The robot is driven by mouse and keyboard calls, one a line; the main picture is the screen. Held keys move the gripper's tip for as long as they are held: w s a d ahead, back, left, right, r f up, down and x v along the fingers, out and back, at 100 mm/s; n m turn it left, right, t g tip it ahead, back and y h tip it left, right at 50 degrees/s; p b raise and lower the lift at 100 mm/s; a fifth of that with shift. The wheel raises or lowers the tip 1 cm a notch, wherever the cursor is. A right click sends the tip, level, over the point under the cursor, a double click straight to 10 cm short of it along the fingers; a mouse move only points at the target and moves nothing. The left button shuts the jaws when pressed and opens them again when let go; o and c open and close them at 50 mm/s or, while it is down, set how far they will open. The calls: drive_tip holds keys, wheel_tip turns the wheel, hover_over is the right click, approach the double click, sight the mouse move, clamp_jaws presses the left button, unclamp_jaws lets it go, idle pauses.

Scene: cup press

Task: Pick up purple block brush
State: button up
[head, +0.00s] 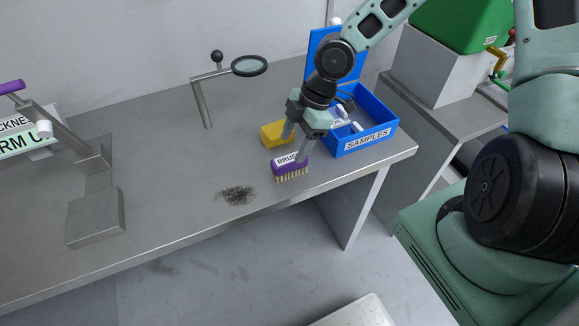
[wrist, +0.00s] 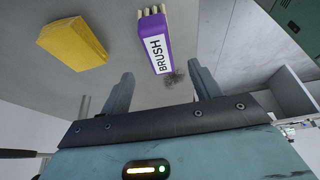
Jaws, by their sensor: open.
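The purple block brush (head: 289,169) has a white BRUSH label and pale bristles. It rests on the grey bench near the front edge, left of the blue samples box. In the wrist view the brush (wrist: 155,45) lies beyond the fingertips, roughly between their lines, its bristle end at the top. My gripper (head: 293,148) is above and around the brush area, with its fingers apart. In the wrist view my gripper (wrist: 162,82) is open and nothing is between the fingers. From the head view I cannot tell whether a finger touches the brush.
A yellow block (head: 274,134) lies just behind the brush; it also shows in the wrist view (wrist: 72,40). A blue SAMPLES box (head: 368,140) stands at right. A dark debris pile (head: 237,195) lies left of the brush. A magnifier stand (head: 203,105) stands behind. The bench (head: 160,180) centre is clear.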

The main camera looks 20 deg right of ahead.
sight(291, 158)
drive_tip(key=shift+x, duration=1.15)
drive_tip(key=shift+d+b+x, duration=0.2)
drive_tip(key=shift+b+x, duration=0.15)
drive_tip(key=shift+x, duration=1)
drive_tip(key=shift+d+b+x, duration=0.2)
drive_tip(key=shift+b+x, duration=0.1)
drive_tip(key=shift+x, duration=1.05)
drive_tip(key=shift+f, duration=0.4)
drive_tip(key=c, duration=1.1)
